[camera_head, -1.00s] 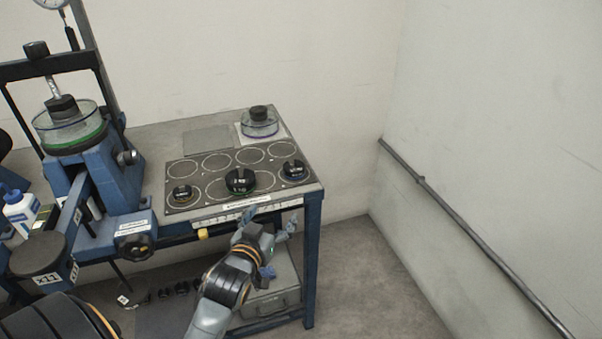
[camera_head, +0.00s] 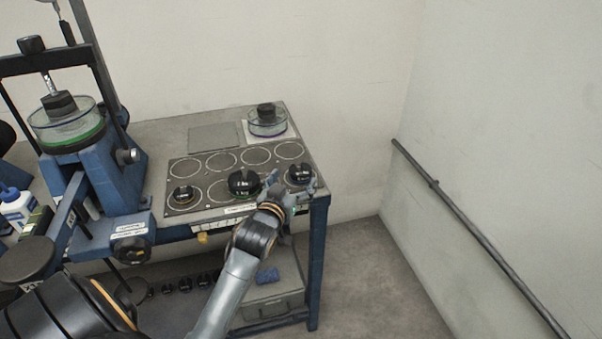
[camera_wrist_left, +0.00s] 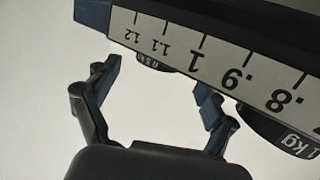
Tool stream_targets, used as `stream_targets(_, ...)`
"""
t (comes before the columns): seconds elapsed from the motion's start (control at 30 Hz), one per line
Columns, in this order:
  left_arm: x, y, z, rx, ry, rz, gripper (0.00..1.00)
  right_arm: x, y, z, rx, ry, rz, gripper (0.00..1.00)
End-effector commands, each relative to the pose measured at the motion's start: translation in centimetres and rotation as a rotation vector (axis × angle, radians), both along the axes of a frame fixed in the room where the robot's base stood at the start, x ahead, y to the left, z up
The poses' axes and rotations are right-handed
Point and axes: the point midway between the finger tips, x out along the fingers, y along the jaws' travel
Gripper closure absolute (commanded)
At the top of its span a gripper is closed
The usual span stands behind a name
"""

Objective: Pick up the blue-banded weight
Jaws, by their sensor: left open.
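A small black weight (camera_head: 300,173) sits at the front right of the dark weight mat. Its lower edge looks bluish in the head view, but my fingers partly cover it. My left gripper (camera_head: 292,189) is open at the table's front edge, just in front of this weight, with nothing between its fingers. In the left wrist view, the open fingers (camera_wrist_left: 155,100) point towards the ruler edge. My right gripper is not in view.
A larger green-banded weight (camera_head: 244,183) is left of my gripper, and another small weight (camera_head: 183,195) is farther left. A ruler strip (camera_wrist_left: 200,58) runs along the table edge. A glass dish (camera_head: 267,124) stands behind. Floor to the right is clear.

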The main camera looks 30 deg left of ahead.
Motion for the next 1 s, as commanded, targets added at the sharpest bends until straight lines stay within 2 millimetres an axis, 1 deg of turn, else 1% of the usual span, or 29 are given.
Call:
stream_targets(0.17, 1.4, 0.3, -0.1, 0.0, 0.0, 0.0, 0.16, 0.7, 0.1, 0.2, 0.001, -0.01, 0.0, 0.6)
stream_targets(0.3, 3.5, 0.8, -0.2, 0.0, -0.001, 0.0, 0.16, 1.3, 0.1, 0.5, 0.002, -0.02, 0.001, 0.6)
stream_targets(0.4, 4.7, 1.1, -0.6, 0.0, 0.0, 0.0, 0.16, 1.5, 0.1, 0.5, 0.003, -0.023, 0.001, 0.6)
stream_targets(0.5, 5.2, 1.3, -0.7, 0.0, 0.0, 0.0, 0.16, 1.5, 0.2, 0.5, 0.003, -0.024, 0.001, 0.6)
stream_targets(0.7, 5.3, 1.3, -0.7, 0.0, 0.0, 0.0, 0.16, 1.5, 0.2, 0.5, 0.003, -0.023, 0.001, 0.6)
stream_targets(0.73, 5.3, 1.3, -0.7, 0.0, 0.0, 0.0, 0.18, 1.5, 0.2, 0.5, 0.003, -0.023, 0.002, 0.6)
stream_targets(0.77, 5.3, 1.3, -0.7, 0.0, 0.0, 0.0, 0.24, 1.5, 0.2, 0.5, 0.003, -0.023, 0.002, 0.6)
stream_targets(0.8, 5.3, 1.3, -0.7, 0.0, 0.0, 0.0, 0.32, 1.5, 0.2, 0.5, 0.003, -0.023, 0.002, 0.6)
stream_targets(0.87, 5.3, 1.3, -0.8, 0.0, 0.0, 0.0, 0.44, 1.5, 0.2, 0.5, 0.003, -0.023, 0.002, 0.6)
stream_targets(0.9, 5.3, 1.3, -0.8, 0.0, 0.0, 0.0, 0.53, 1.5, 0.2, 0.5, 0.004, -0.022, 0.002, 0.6)
stream_targets(0.97, 5.3, 1.3, -0.8, 0.0, 0.001, 0.0, 0.65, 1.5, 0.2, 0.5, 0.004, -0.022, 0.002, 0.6)
stream_targets(1.0, 5.3, 1.3, -0.8, 0.0, 0.001, 0.0, 0.73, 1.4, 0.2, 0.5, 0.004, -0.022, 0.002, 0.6)
